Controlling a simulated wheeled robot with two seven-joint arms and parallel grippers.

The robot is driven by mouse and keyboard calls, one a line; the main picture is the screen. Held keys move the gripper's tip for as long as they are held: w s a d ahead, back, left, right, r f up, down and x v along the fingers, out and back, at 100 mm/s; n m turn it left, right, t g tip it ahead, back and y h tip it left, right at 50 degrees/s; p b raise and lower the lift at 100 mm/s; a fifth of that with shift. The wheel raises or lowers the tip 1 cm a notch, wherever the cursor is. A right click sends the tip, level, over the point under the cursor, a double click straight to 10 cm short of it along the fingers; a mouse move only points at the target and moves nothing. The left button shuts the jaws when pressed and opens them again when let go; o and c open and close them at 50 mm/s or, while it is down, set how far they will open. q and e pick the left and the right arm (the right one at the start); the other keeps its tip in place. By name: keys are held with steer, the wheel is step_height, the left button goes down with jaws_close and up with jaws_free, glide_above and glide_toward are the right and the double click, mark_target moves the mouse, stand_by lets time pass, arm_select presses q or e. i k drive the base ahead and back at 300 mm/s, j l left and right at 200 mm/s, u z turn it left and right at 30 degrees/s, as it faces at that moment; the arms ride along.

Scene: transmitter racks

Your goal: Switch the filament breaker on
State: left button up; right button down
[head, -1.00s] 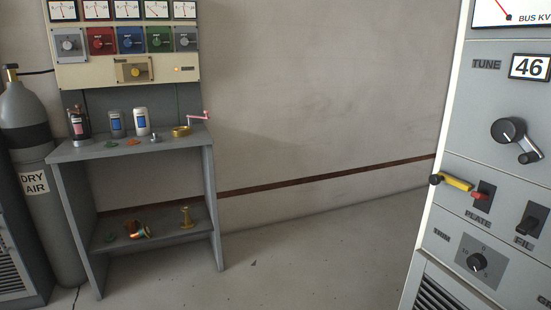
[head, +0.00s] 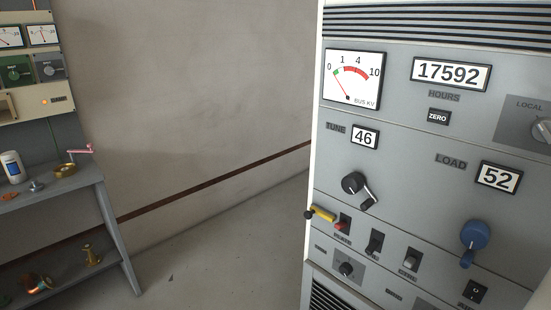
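The filament breaker (head: 374,243) is a black-handled toggle on the grey transmitter panel at right in the head view. Its label is too small to read clearly now, but an earlier view shows FIL under it. It sits right of and below the plate breaker (head: 343,223), which has a red handle and a yellow piece (head: 321,213) beside it. I cannot tell the filament breaker's on or off position for sure. Neither of my grippers shows in this view.
The transmitter rack (head: 400,120) fills the right side. Its panel also has a grey-handled breaker (head: 410,259), a tune crank (head: 354,186), a blue load knob (head: 474,237) and a trim knob (head: 345,268). A workbench (head: 85,177) stands at left. Open floor lies between.

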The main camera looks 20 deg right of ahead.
mark_target(372, 246)
steer(key=z, duration=1.55)
